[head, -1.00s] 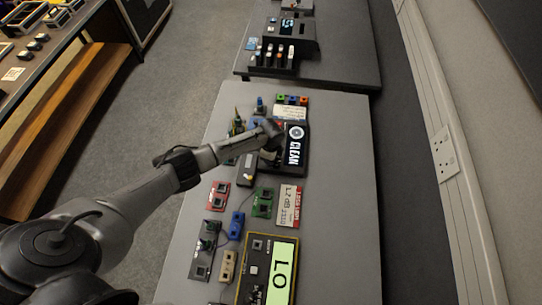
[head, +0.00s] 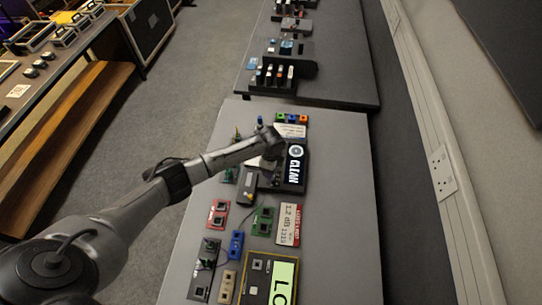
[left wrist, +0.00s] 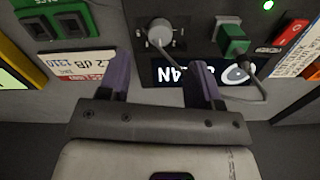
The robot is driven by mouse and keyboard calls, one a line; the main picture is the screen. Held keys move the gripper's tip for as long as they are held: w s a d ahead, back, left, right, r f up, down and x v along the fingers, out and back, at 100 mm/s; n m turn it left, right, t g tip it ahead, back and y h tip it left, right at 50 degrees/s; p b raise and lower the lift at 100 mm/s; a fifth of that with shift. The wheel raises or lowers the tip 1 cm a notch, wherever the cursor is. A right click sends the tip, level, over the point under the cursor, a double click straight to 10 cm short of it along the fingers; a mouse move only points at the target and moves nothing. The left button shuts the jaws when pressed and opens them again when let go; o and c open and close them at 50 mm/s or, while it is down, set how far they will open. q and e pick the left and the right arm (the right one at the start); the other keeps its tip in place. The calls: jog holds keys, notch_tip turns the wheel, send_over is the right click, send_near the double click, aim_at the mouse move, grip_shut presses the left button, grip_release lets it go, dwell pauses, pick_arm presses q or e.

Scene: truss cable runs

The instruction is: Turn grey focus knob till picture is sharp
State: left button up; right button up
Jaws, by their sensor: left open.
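A grey round knob (left wrist: 160,34) stands on a black panel (left wrist: 190,12) in the left wrist view. The panel's dark screen (left wrist: 175,74) shows white letters and a round mark, upside down and partly behind a finger. In the head view the screen (head: 296,168) reads "CLEAN" beside a white ring. My left gripper (left wrist: 162,62) is open, its two purple fingers apart, with the knob ahead of the gap between them; I see no contact. In the head view my left wrist hides the knob and the fingers. My right gripper is not in view.
In the head view, several small modules and a yellow-framed meter (head: 268,278) crowd the grey table (head: 340,220).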

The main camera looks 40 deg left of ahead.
pick_arm(q)
notch_tip(320, 180, up, 8)
jog(key=shift+f, duration=0.2)
jog(key=shift+n, duration=0.3)
dwell(0.5)
